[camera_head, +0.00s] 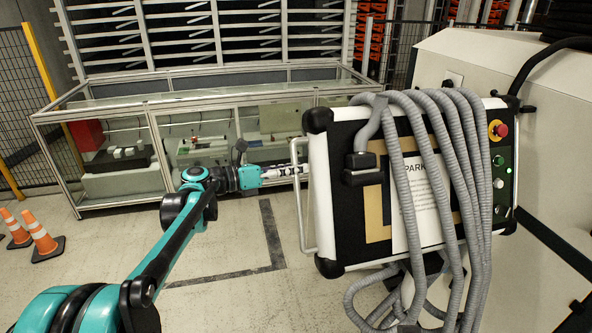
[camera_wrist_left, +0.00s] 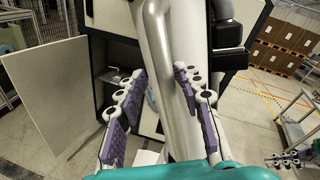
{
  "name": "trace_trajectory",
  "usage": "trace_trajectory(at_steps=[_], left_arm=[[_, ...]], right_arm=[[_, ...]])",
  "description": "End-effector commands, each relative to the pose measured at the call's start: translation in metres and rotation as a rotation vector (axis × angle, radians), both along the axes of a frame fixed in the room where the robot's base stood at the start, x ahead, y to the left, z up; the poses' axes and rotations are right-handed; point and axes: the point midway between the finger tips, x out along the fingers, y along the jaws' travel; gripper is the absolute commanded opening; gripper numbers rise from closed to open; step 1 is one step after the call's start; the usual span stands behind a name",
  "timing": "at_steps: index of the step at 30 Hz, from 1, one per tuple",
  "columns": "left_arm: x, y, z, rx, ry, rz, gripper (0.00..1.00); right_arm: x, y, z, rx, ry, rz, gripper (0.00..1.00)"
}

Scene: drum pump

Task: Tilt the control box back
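The control box (camera_head: 345,215) hangs at the right in the head view, a black panel with white edges and dark corner bumpers. It looks slightly tilted. A metal handle (camera_head: 303,215) runs down its left side. My left gripper (camera_head: 298,171) is at this handle. In the left wrist view the handle bar (camera_wrist_left: 168,70) passes between the purple-padded fingers of the left gripper (camera_wrist_left: 158,84). The fingers are spread, with a gap on the bar's left; whether the right finger touches it I cannot tell. My right gripper is not in view.
Grey corrugated hoses (camera_head: 440,165) drape over the box. A red emergency button (camera_head: 500,130) and green buttons sit on its right side. A glass-panelled cabinet (camera_head: 200,110) stands behind, with traffic cones (camera_head: 42,236) at left. The floor between is clear.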

Motion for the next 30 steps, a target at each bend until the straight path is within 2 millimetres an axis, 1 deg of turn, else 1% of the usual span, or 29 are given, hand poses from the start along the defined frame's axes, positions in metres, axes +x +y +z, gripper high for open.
trace_trajectory(at_steps=[7, 11, 14, 21, 24, 27, 30], left_arm=[[-0.001, -0.001, 0.0, 0.001, 0.0, -0.004, 0.36], [-0.005, 0.008, 0.0, 0.0, -0.001, -0.002, 0.36], [-0.012, 0.024, 0.002, 0.0, -0.001, 0.0, 0.36], [-0.034, 0.072, 0.005, 0.001, 0.0, 0.002, 0.36], [-0.042, 0.088, 0.007, 0.0, 0.0, 0.001, 0.36], [-0.048, 0.1, 0.008, 0.0, 0.0, 0.0, 0.36], [-0.051, 0.106, 0.008, 0.0, 0.0, -0.001, 0.36]], right_arm=[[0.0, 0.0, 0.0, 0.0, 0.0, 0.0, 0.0], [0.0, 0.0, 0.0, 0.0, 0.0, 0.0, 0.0], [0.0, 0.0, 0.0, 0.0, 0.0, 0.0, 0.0], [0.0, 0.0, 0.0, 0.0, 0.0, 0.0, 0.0], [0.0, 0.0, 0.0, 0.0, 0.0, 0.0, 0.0], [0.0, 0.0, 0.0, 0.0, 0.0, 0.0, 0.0], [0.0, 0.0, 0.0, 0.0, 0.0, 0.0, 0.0]])
